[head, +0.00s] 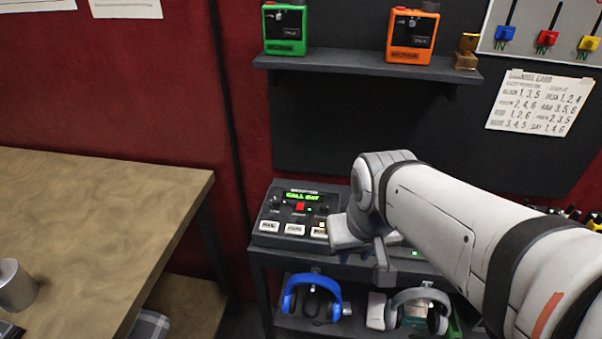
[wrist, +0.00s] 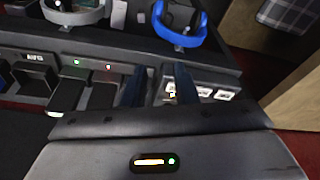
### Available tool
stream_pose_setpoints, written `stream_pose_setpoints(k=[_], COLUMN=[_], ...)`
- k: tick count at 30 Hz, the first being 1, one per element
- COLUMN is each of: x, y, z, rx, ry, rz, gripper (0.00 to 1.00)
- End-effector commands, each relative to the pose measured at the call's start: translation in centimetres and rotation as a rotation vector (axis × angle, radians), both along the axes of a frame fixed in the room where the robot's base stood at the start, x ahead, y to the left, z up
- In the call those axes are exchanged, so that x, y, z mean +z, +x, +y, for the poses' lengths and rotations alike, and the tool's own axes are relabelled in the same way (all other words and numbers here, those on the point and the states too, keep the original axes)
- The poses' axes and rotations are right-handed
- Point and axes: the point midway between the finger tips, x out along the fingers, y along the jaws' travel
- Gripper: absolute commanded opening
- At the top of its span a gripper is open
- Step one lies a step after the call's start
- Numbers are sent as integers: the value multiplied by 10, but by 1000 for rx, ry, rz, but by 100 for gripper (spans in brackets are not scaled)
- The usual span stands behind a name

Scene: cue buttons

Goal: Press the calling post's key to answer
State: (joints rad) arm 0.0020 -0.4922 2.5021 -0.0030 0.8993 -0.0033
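A dark console (head: 283,243) stands on the shelf unit. Its green-lit display (head: 305,196) shows "CALL" and a short word that is hard to read. Below are a red button (head: 300,207) and a row of white labelled keys (head: 294,229).
Blue headphones (head: 314,298) and grey headphones (head: 418,310) hang below the console. Green (head: 285,30) and orange (head: 412,35) radios stand on an upper shelf (head: 350,64). A printed card (head: 540,103) is on the wall. A wooden table (head: 90,220) is at left.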

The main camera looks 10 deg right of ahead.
Motion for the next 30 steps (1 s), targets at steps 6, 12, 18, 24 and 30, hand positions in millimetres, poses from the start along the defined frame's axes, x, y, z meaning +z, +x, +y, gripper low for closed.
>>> stream_pose_setpoints(k=[6, 12, 18, 24, 30], x=[0, 0, 0, 0, 0], y=[0, 0, 0, 0, 0], z=[0, 0, 0, 0, 0], rx=[0, 0, 0, 0, 0], ry=[0, 0, 0, 0, 0], rz=[0, 0, 0, 0, 0], gripper=[8, 0, 0, 0, 0])
